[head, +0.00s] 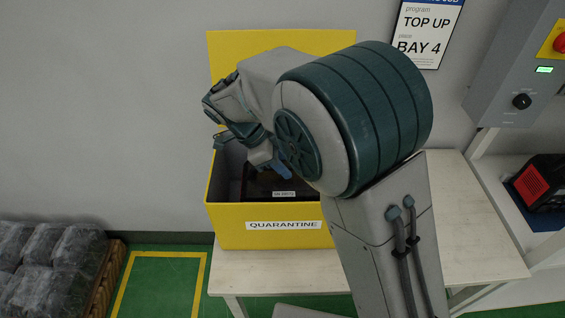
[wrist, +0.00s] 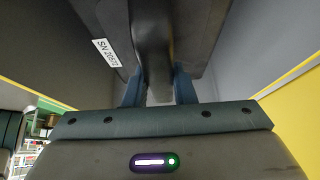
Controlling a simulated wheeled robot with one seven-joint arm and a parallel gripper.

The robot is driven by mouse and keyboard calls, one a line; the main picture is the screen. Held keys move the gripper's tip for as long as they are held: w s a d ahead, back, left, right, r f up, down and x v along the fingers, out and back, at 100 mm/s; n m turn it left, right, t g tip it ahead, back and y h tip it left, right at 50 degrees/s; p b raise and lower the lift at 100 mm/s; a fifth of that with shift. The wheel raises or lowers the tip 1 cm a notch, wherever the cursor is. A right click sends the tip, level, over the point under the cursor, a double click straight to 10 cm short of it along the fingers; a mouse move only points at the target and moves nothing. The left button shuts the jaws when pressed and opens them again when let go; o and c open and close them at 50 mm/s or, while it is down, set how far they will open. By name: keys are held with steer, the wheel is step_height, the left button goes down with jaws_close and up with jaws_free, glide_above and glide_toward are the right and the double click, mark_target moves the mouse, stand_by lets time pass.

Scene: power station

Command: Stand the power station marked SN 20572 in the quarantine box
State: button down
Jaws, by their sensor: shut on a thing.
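The yellow quarantine box (head: 225,232) stands on a pale table with its lid up at the back. A dark power station (head: 262,184) is inside the box, with a white label on its front. In the wrist view the dark power station (wrist: 205,25) carries a label that reads SN 20572. My gripper (wrist: 158,92) is shut on its handle, one finger on each side. In the head view my gripper (head: 268,165) reaches down into the box. My arm hides the box's right part. I cannot tell whether the station touches the box floor.
The pale table (head: 480,245) has bare room to the right of the box. A red and black unit (head: 543,183) sits on a shelf at the right, below a grey control panel (head: 515,75). Wrapped goods (head: 50,255) lie on a pallet at the lower left.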

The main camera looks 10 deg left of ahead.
steer(key=c, duration=1.1)
jaws_free()
steer(key=shift+s+f, duration=0.1)
steer(key=shift+f, duration=0.15)
steer(key=v, duration=1.4)
steer(key=d+n+g+y, duration=0.1)
steer(key=d+n+y, duration=0.45)
steer(key=d, duration=1.45)
steer(key=s+d+f+n, duration=0.1)
steer(key=s+d+n, duration=0.2)
steer(key=d, duration=0.1)
steer(key=s+d+f+n+t+p, duration=0.1)
steer(key=s+d+n, duration=0.2)
steer(key=s+d, duration=0.1)
steer(key=s+d+f+n+t, duration=0.1)
steer(key=s+d+f+n, duration=0.1)
steer(key=s+d+n, duration=0.1)
steer(key=shift+s+d+n+y+p, duration=0.2)
steer(key=shift+s+d, duration=0.1)
steer(key=shift+d, duration=0.3)
steer(key=shift+s+d+n+y+p, duration=0.15)
steer(key=shift+s+d, duration=0.15)
steer(key=shift+d, duration=0.35)
